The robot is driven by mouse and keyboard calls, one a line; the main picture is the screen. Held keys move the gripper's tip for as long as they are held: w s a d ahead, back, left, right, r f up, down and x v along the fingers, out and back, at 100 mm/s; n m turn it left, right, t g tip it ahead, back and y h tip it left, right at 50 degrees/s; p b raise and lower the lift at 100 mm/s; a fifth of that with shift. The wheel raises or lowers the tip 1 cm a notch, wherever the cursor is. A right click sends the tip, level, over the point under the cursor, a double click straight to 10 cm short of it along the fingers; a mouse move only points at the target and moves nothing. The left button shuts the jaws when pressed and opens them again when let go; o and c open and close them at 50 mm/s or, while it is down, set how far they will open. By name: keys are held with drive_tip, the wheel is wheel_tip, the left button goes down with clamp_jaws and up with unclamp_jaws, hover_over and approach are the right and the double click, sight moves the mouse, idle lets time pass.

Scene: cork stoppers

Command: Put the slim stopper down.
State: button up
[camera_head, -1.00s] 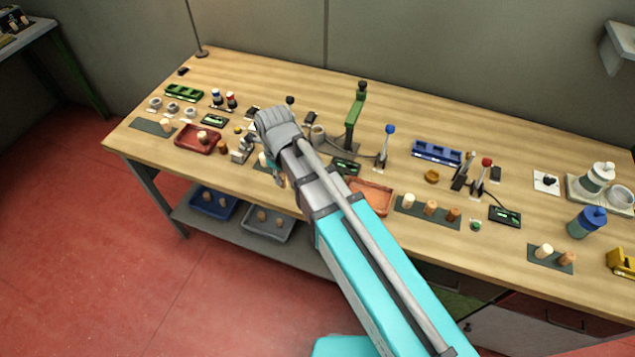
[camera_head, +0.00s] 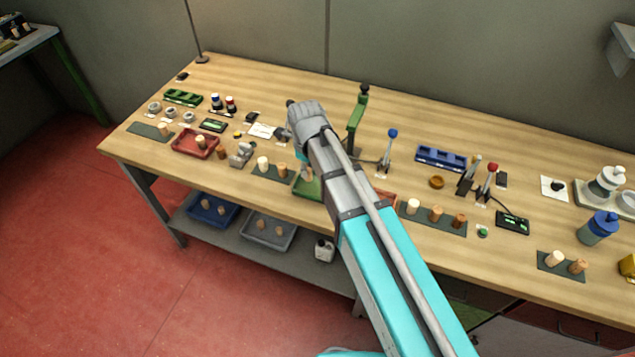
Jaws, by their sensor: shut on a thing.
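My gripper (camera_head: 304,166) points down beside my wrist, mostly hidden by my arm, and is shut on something. A small brown stopper (camera_head: 307,180) shows just under it, above the green tray (camera_head: 306,192); I take it as the held slim stopper, though its size is hard to judge. I cannot tell whether it touches the tray. Left of the tray, a dark mat (camera_head: 267,174) bears a pale stopper (camera_head: 263,163) and a brown stopper (camera_head: 282,170). My arm covers the tray's right part.
A red tray (camera_head: 183,150) holds a stopper, with a brown stopper (camera_head: 222,151) beside it. An orange tray (camera_head: 386,197) is partly behind my arm. A mat (camera_head: 460,232) with several stoppers lies to the right.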

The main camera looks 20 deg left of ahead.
drive_tip(key=shift+w+d+f+b, duration=0.25)
drive_tip(key=shift+w+f+b, duration=0.3)
drive_tip(key=shift+f+b, duration=0.2)
drive_tip(key=shift+w+d+f+b, duration=0.3)
drive_tip(key=shift+w+f+b, duration=0.3)
drive_tip(key=shift+f, duration=0.25)
drive_tip(key=shift+w+d+f+b, duration=0.25)
drive_tip(key=shift+w+f+b, duration=0.3)
drive_tip(key=shift+f+b, duration=0.2)
drive_tip(key=shift+f, duration=0.1)
drive_tip(key=shift+w+d+f+b, duration=0.1)
drive_tip(key=shift+w+f+b, duration=0.15)
drive_tip(key=shift+f+b, duration=0.15)
drive_tip(key=shift+w+d+f+b, duration=0.1)
drive_tip(key=shift+f+b, duration=1.45)
drive_tip(key=shift+f, duration=0.1)
drive_tip(key=o, duration=0.7)
